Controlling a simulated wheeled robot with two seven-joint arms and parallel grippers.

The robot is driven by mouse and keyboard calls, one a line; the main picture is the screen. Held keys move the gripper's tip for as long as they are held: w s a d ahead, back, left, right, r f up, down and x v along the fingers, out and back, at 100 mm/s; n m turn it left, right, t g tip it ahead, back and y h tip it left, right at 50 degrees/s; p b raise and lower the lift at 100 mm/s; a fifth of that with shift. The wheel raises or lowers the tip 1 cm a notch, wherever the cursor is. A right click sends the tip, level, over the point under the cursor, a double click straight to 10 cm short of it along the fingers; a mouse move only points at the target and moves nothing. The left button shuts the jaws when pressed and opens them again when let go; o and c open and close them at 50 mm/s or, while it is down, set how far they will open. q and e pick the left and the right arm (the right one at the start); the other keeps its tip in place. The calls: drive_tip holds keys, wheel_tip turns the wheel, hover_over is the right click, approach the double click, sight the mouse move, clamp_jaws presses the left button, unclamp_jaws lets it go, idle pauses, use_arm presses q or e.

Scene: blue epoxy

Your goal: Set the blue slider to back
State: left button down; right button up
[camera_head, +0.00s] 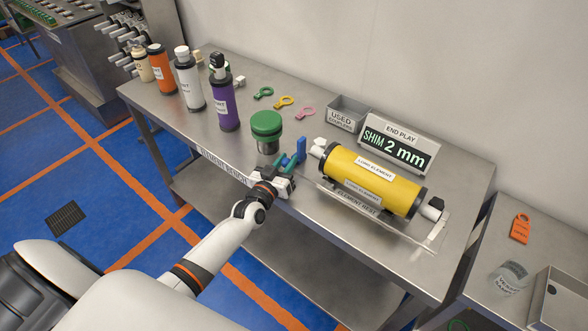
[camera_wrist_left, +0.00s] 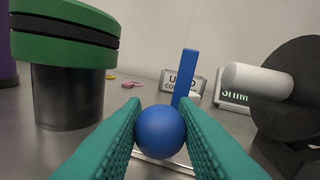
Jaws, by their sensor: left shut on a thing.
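The blue slider shows in the head view as a blue upright bar (camera_head: 301,149) at the bench's front part, left of the yellow cylinder. In the left wrist view a round blue knob (camera_wrist_left: 160,133) sits between my fingers, with the blue upright bar (camera_wrist_left: 184,76) behind it. I cannot tell how knob and bar join. My left gripper (camera_head: 289,160), with teal fingers, is shut on the blue knob; the fingers also show in the left wrist view (camera_wrist_left: 162,112). The knob is hidden in the head view. My right gripper is not in view.
A green-capped dark canister (camera_head: 266,130) stands close left of the gripper. The yellow cylinder (camera_head: 372,181) lies on its rest close to the right. A sign reading 2 mm (camera_head: 399,148) and a used-parts bin (camera_head: 346,112) stand behind. Several bottles stand at the back left.

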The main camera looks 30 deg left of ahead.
use_arm(q)
drive_tip(key=shift+w+a, duration=0.15)
drive_tip(key=shift+a, duration=0.8)
drive_tip(key=c, duration=1.2)
unclamp_jaws()
drive_tip(key=s+b, duration=0.1)
drive_tip(key=s, duration=1.1)
